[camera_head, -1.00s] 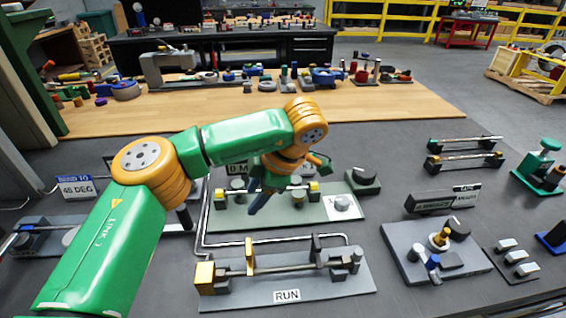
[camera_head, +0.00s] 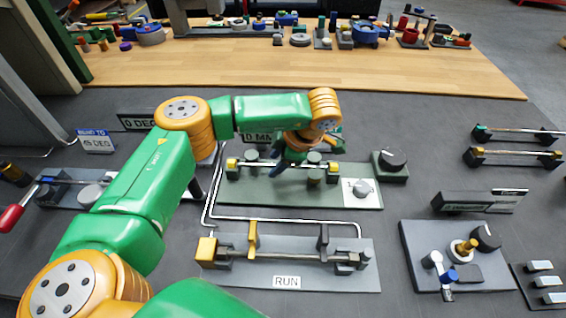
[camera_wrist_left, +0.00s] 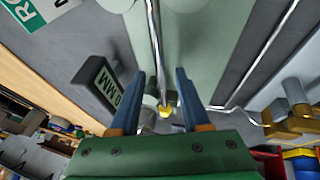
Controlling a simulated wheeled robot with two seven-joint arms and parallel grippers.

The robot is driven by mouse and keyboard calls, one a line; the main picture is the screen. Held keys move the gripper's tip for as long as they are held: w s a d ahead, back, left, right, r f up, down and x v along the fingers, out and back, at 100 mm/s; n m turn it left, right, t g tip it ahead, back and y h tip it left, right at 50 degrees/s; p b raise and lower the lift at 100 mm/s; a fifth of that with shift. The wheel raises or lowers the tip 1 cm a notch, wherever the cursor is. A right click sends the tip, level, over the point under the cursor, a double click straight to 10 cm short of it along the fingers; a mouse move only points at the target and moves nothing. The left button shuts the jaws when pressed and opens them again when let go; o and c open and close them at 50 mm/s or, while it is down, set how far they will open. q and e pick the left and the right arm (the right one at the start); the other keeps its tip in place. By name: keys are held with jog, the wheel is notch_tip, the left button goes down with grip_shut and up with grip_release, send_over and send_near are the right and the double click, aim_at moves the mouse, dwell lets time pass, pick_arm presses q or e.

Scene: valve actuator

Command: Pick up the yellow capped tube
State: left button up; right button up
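A thin metal tube with a yellow cap at its left end (camera_head: 232,163) and yellow at its right end lies in holders on the green-grey fixture plate (camera_head: 245,192). My left gripper (camera_head: 284,166) is over the middle of this tube, and its arm hides part of it. In the left wrist view the blue fingers (camera_wrist_left: 157,98) are apart, with the tube and its yellow tip (camera_wrist_left: 166,111) showing between them. I cannot tell whether they touch it. Another tube with a yellowish end (camera_head: 515,153) lies on a rack at the right. My right gripper is not in view.
A grey fixture labelled RUN (camera_head: 287,283) with a rod stands in front. A display block (camera_head: 260,137) stands behind the tube. A knob block (camera_head: 391,163) is at its right. A grey valve plate (camera_head: 425,275) lies at right.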

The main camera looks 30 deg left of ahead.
pick_arm(q)
jog(key=shift+s+r, duration=0.1)
grip_shut()
dwell(1.1)
